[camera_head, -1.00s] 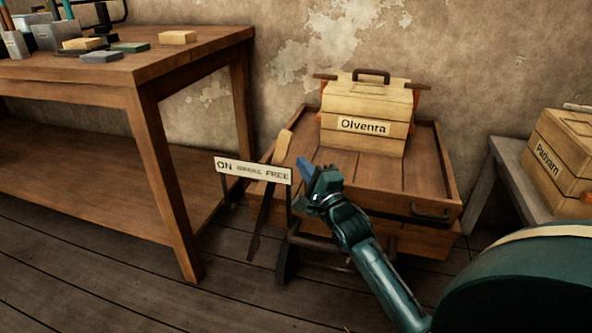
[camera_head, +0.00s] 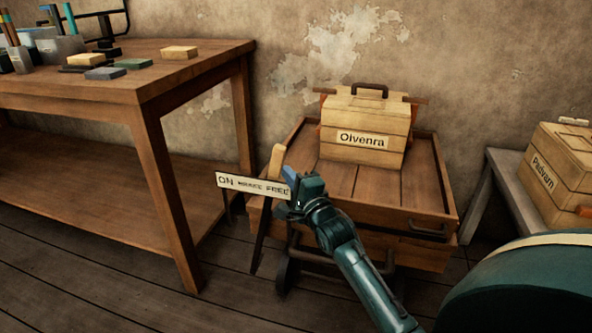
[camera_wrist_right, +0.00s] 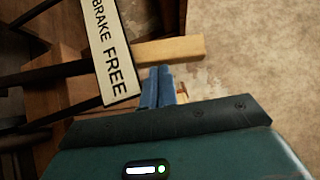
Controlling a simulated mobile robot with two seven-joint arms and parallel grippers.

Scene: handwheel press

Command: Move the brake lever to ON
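The brake lever is a dark bar with a pale wooden handle (camera_head: 277,160), standing behind the sign at the front left of the cart. It leans slightly right, with its handle above the FREE end. The white sign (camera_head: 228,181) reads ON at left and BRAKE FREE toward the right. My right gripper (camera_head: 290,175) is at the handle's right side, its blue fingers over the sign's right end. In the right wrist view its fingers (camera_wrist_right: 158,88) are together and empty, close beside the handle (camera_wrist_right: 170,50); contact is unclear. My left gripper is not in view.
The wooden cart (camera_head: 437,185) carries a crate labelled Olvenra (camera_head: 385,115). A workbench (camera_head: 150,95) with blocks and pots stands left, its leg near the sign. A Padvarn crate (camera_head: 560,165) sits on a grey stand at right. Floor in front is clear.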

